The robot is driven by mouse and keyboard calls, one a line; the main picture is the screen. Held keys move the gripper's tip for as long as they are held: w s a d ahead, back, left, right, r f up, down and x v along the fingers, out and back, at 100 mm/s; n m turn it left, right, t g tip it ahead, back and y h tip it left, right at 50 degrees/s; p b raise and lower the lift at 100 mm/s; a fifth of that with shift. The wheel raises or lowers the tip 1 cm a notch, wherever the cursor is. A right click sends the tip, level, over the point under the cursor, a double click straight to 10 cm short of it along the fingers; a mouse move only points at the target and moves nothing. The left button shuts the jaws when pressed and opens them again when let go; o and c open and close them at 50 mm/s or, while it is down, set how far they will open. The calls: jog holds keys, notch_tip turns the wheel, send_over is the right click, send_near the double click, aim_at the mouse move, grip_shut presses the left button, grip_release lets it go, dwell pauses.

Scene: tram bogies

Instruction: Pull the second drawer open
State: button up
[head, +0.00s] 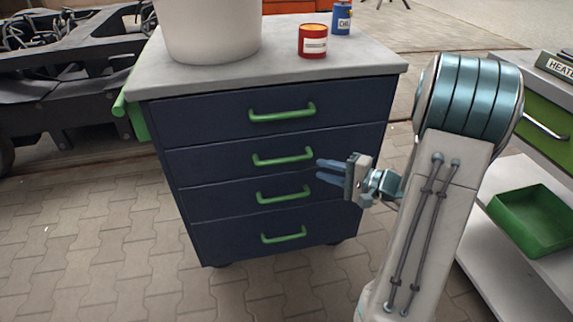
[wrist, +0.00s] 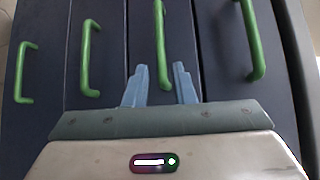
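The dark blue cabinet (head: 180,131) has a column of drawers with green bar handles, and all appear shut. The second drawer from the top (head: 225,163) carries its handle (head: 282,157) at mid-width. In the head view my gripper (head: 319,170) is open just right of and slightly below that handle's right end, fingers pointing left. In the wrist view the picture is turned sideways; the second handle (wrist: 161,40) runs down toward the gap between my open fingertips (wrist: 160,67). The fingers look empty; whether they touch the handle or how far off they are, I cannot tell.
On the grey top (head: 285,66) stand a large pale bucket (head: 208,28), a red can (head: 312,41) and a blue can (head: 341,18). A shelf unit with a green bin (head: 530,220) is at right. A dark bogie frame (head: 70,85) is at left. Paved floor in front looks clear.

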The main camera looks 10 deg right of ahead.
aim_at(289, 161)
jog(key=b+x, duration=0.2)
jog(key=x, duration=1)
jog(key=shift+a, duration=0.25)
grip_shut()
